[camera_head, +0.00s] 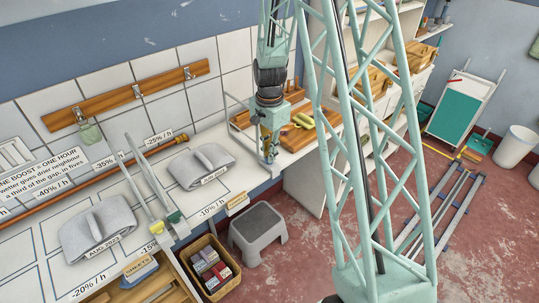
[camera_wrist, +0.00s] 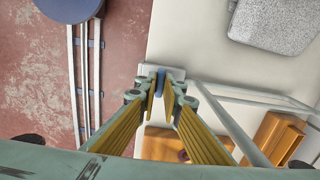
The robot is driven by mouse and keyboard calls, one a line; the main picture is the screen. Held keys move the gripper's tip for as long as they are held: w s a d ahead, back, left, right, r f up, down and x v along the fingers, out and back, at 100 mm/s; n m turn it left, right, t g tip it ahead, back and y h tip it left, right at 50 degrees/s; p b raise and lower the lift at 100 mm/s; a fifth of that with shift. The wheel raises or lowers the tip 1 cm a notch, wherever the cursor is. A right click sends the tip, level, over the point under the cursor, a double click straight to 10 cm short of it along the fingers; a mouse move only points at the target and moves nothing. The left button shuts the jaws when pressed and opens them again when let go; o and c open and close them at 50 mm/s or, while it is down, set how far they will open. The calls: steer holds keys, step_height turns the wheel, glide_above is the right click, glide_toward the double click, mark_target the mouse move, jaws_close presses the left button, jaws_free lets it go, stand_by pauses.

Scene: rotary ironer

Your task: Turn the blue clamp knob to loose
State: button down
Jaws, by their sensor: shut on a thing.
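The blue clamp knob (camera_wrist: 160,82) shows in the wrist view between the tips of my gripper (camera_wrist: 160,96). It sits on a pale clamp block at the edge of the white worktop. My gripper has yellow pads and is shut on the knob, with one finger on each side. In the head view my gripper (camera_head: 269,153) points down at the worktop's front edge. The knob is too small and covered there to make out, and I cannot read its turn position.
A pale frame bar (camera_wrist: 235,125) runs close to the right finger in the wrist view. A wooden board (camera_head: 303,130) lies behind my gripper. Folded grey pads (camera_head: 188,172) lie on the worktop to the left. A grey step stool (camera_head: 258,232) stands on the floor.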

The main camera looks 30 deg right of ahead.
steer(key=shift+n+b, duration=0.6)
steer(key=shift+n, duration=1.5)
steer(key=c, duration=2.8)
jaws_free()
steer(key=shift+r, duration=0.15)
steer(key=shift+r, duration=5.85)
